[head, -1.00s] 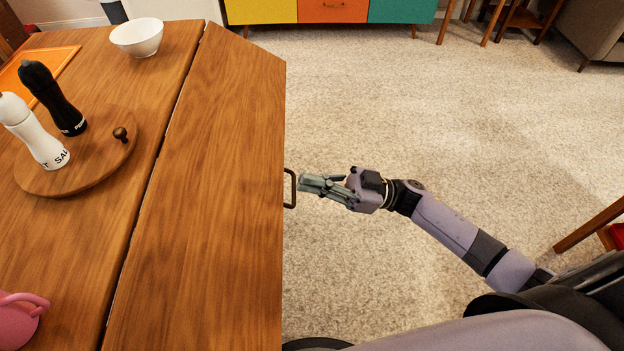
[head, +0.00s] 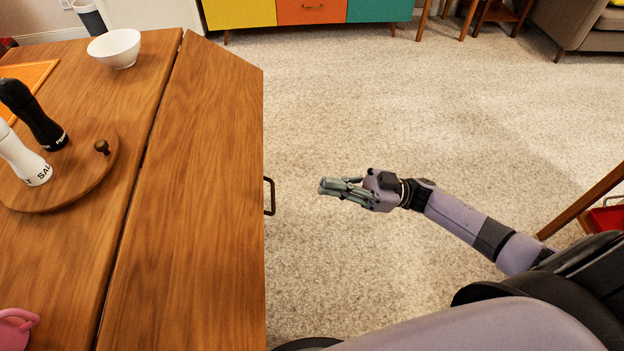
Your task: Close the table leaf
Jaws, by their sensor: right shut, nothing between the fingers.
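The table leaf (head: 200,200) is a long wooden panel along the right side of the table (head: 90,240). It lies about level with the tabletop, with a thin dark gap between them. A dark handle (head: 269,196) sticks out from the leaf's right edge. My right gripper (head: 322,187) is to the right of the handle, apart from it, over the carpet. Its fingers are shut and empty, pointing left toward the leaf. My left gripper is not in view.
On the tabletop are a white bowl (head: 114,47), a round wooden board (head: 75,185), a black pepper mill (head: 32,115), a white salt mill (head: 22,160), an orange tray (head: 35,74) and a pink item (head: 15,328). The leaf's top is bare. Open carpet (head: 400,110) lies to the right.

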